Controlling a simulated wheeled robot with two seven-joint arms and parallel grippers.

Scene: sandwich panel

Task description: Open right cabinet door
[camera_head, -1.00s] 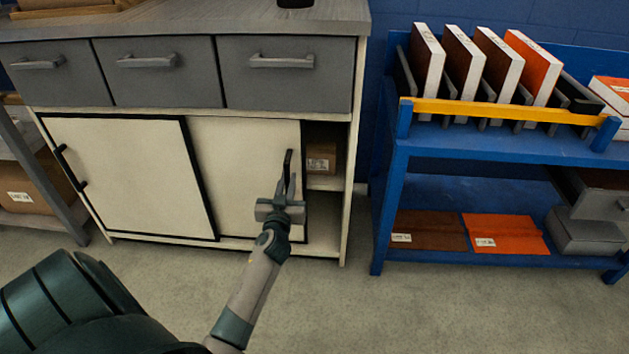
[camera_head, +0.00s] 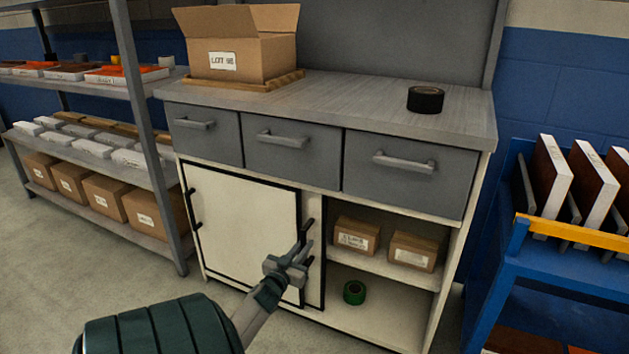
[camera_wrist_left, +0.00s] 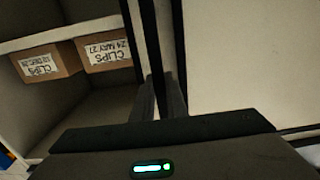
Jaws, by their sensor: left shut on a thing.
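The right cabinet door (camera_head: 316,206) is a cream sliding panel with a dark edge. It stands slid to the left, mostly behind the left door (camera_head: 243,225), with a narrow strip showing. In the left wrist view the fingers (camera_wrist_left: 158,98) close in front of the dark door edge, and the open compartment shows at left. My right gripper is not in view.
The open right side holds two cardboard boxes (camera_head: 357,236) on a shelf and a green tape roll (camera_head: 354,292) below. Grey drawers (camera_head: 408,172) sit above. A blue rack (camera_head: 545,263) stands at right, a grey shelving unit (camera_head: 172,210) at left.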

